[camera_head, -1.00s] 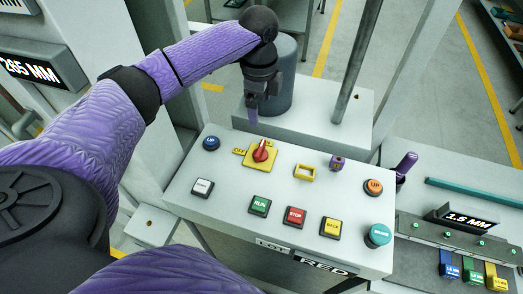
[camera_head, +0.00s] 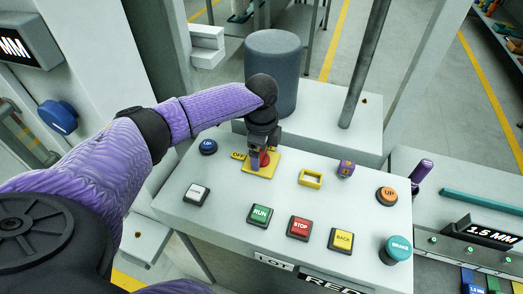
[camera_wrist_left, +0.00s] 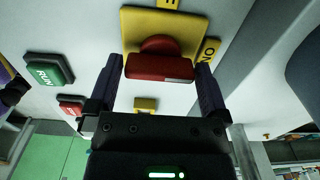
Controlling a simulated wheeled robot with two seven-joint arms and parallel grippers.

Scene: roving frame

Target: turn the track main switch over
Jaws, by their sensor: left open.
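The main switch is a red rotary knob (camera_head: 265,159) on a yellow plate (camera_head: 270,170) at the back left of the sloping white panel. An OFF label is on the plate's left in the head view. My left gripper (camera_head: 258,158) points down over the knob and hides part of it. In the left wrist view the red knob (camera_wrist_left: 160,67) sits between the open fingers (camera_wrist_left: 158,72), with a visible gap on each side. An ON label (camera_wrist_left: 208,50) shows at the plate's edge there. The right gripper is not in view.
Around the switch are a blue button (camera_head: 208,147), a white button (camera_head: 197,194), green RUN (camera_head: 260,215), red STOP (camera_head: 299,228), yellow BACK (camera_head: 341,240), a yellow frame (camera_head: 311,178) and a small purple block (camera_head: 346,169). A grey cylinder (camera_head: 272,75) stands behind the panel.

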